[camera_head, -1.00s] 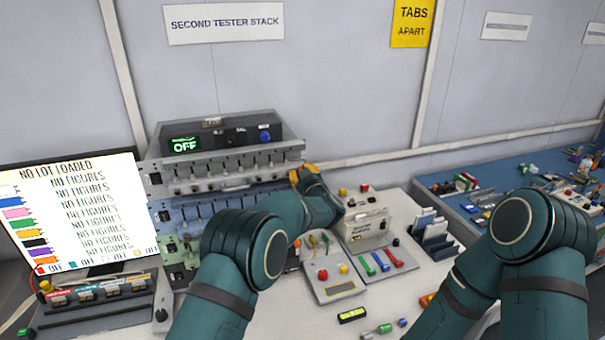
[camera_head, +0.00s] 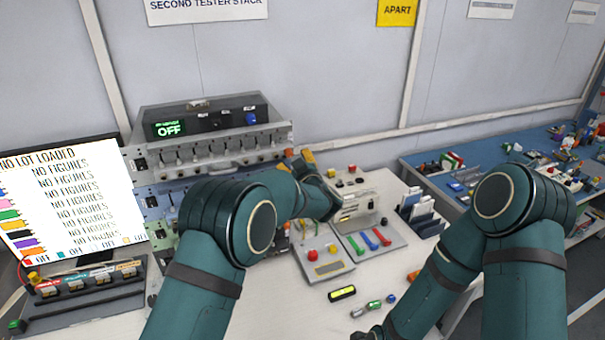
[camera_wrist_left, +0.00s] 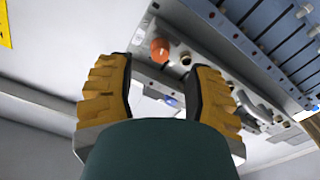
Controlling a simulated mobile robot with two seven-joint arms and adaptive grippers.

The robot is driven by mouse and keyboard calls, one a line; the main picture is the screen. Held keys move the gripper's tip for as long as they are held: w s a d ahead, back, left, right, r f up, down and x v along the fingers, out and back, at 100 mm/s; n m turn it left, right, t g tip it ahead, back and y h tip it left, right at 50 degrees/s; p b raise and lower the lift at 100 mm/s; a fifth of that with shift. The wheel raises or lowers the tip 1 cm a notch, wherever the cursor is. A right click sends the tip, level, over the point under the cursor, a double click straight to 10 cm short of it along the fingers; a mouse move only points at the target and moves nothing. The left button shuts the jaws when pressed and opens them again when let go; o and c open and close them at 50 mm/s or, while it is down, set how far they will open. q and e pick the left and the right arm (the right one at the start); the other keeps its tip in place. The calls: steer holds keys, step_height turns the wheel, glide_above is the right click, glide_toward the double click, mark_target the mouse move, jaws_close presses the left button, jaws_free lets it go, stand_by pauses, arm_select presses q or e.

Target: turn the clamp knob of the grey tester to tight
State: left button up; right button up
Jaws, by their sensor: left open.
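The grey tester (camera_head: 225,150) is the top unit of the stack at the back left, with a green display reading OFF. My left gripper (camera_head: 300,161) is at the right end of the stack, partly hidden by my own arm. In the left wrist view its yellow-padded fingers (camera_wrist_left: 162,70) are open, with a clear gap and nothing held. An orange round knob (camera_wrist_left: 160,50) shows beyond the gap, on a light panel beside the blue unit; I cannot tell its setting. The end of my right arm (camera_head: 368,334) is cut off at the bottom edge.
A blue unit (camera_head: 158,212) sits under the grey tester. A monitor (camera_head: 70,205) stands left. A white box (camera_head: 362,188) with buttons and a control panel (camera_head: 324,262) stand right of my left gripper. Small cells (camera_head: 374,306) lie in front. A blue table (camera_head: 420,168) is further right.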

arm_select(q)
steer(key=v, duration=0.7)
steer(key=shift+a, duration=0.1)
